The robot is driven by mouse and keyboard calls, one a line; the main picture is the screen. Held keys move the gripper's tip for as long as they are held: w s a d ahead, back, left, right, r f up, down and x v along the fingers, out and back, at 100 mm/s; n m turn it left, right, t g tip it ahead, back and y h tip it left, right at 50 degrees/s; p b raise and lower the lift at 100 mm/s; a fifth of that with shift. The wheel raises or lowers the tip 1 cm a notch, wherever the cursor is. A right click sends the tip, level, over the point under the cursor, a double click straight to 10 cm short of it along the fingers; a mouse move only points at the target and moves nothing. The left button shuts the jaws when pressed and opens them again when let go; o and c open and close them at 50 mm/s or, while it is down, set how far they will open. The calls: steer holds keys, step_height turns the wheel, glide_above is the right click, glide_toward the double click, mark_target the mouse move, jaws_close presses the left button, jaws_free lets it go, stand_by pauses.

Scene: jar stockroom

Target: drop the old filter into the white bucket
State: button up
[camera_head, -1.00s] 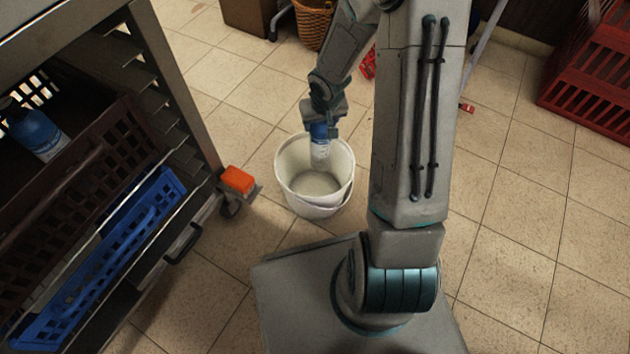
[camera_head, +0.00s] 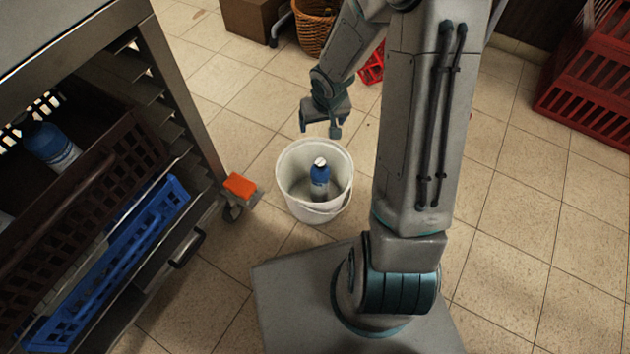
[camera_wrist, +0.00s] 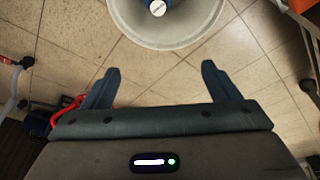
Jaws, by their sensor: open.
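The old filter (camera_head: 320,180), a blue cylinder with a pale label and white cap, stands roughly upright inside the white bucket (camera_head: 298,203) on the tiled floor. Its lower end is partly hidden by the bucket wall. My gripper (camera_head: 320,131) is open and empty, above and just behind the bucket's far rim, apart from the filter. In the wrist view, the open fingers (camera_wrist: 160,69) have nothing between them. The bucket (camera_wrist: 122,22) and the filter's white cap (camera_wrist: 157,8) show at the top edge there.
A metal rack at left holds a brown crate (camera_head: 95,178), a blue crate (camera_head: 135,230) and another blue bottle (camera_head: 50,145). Red crates (camera_head: 590,95) stand at right, a wicker basket (camera_head: 313,25) behind.

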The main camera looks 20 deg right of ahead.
steer(key=p+v, duration=0.4)
steer(key=v, duration=0.4)
steer(key=shift+r, duration=0.15)
steer(key=s+a+p+v, duration=0.1)
steer(key=p+v, duration=1.4)
steer(key=v, duration=1)
steer(key=s+a+f+p+v, duration=0.1)
steer(key=s+p+v, duration=0.1)
steer(key=p+v, duration=1.3)
steer(key=v, duration=1)
steer(key=shift+s+r, duration=0.2)
steer(key=shift+r, duration=0.1)
